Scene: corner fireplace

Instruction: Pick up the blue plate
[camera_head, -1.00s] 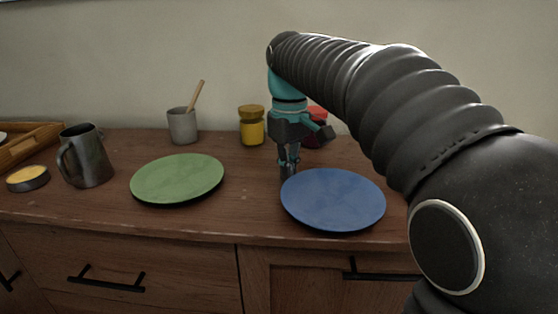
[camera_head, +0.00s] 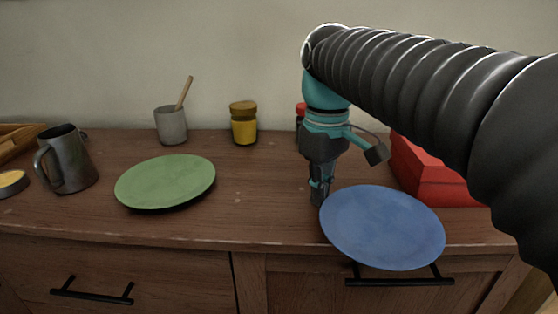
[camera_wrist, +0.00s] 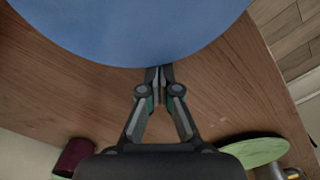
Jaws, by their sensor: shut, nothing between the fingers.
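The blue plate (camera_head: 383,227) lies at the right front of the wooden counter. Its near rim reaches past the counter's front edge in the head view, above a drawer handle. My gripper (camera_head: 318,203) points down at the plate's left rear rim. It is shut and empty. In the wrist view, the blue plate (camera_wrist: 140,28) fills the top. My closed fingertips (camera_wrist: 158,72) are right at its rim; whether they touch it I cannot tell. Part of the plate is cut off in the wrist view.
A green plate (camera_head: 166,182) lies to the left. A dark mug (camera_head: 67,162), a grey cup with a stick (camera_head: 171,125) and a yellow jar (camera_head: 244,124) stand further off. A red box (camera_head: 430,175) is behind the blue plate, partly hidden by my arm.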

